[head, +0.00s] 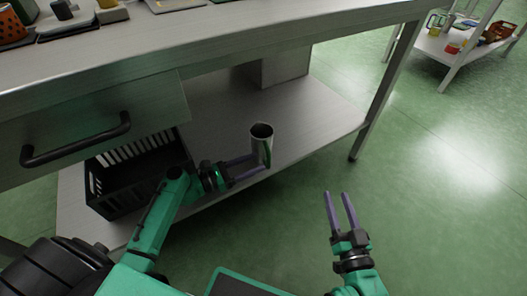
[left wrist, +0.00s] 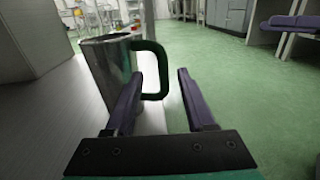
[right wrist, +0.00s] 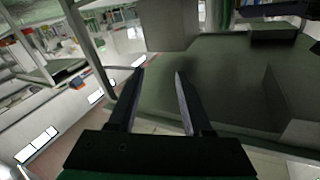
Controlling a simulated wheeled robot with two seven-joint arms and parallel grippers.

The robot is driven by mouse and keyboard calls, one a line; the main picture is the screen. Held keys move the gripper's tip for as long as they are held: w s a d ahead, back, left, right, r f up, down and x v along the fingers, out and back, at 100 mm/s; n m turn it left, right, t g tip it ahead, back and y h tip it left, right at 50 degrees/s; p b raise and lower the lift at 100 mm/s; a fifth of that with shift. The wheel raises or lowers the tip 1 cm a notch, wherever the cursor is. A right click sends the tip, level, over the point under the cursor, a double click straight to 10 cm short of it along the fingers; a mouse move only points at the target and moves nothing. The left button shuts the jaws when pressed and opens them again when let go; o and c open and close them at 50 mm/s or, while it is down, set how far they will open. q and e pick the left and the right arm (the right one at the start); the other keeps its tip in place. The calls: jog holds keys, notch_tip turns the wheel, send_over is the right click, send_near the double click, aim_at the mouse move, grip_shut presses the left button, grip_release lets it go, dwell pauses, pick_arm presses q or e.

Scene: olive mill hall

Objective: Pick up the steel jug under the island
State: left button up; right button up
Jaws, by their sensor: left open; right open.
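The steel jug (head: 262,131) stands upright on the lower shelf of the island (head: 300,112), near the shelf's front edge. My left gripper (head: 259,163) is open at the jug, with its fingers reaching to its handle side. In the left wrist view the jug (left wrist: 106,62) is just beyond the left finger, and its dark green handle (left wrist: 163,72) lies across the gap between the open fingers. I cannot tell whether a finger touches it. My right gripper (head: 336,195) is open and empty over the green floor, to the right of the shelf.
A black crate (head: 112,190) sits on the lower shelf left of the jug. A drawer with a black handle (head: 75,142) and the worktop (head: 200,40) overhang the shelf. A table leg (head: 382,92) stands at the right. Another shelf unit (head: 440,48) is further back; floor between is clear.

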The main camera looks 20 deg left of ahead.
aim_at(268, 168)
pick_arm(q)
jog(key=b+x, duration=0.2)
jog(key=x, duration=0.3)
jog(key=shift+d+r, duration=0.1)
jog(key=shift+d, duration=0.2)
grip_shut()
pick_arm(e)
jog(key=w+d+r+n+t+y, duration=0.1)
jog(key=r+t, duration=0.6)
jog(key=r, duration=1.4)
jog(key=shift+w+d+r+y, duration=0.35)
jog(key=shift+w+d+y, duration=0.3)
jog(key=shift+w, duration=0.5)
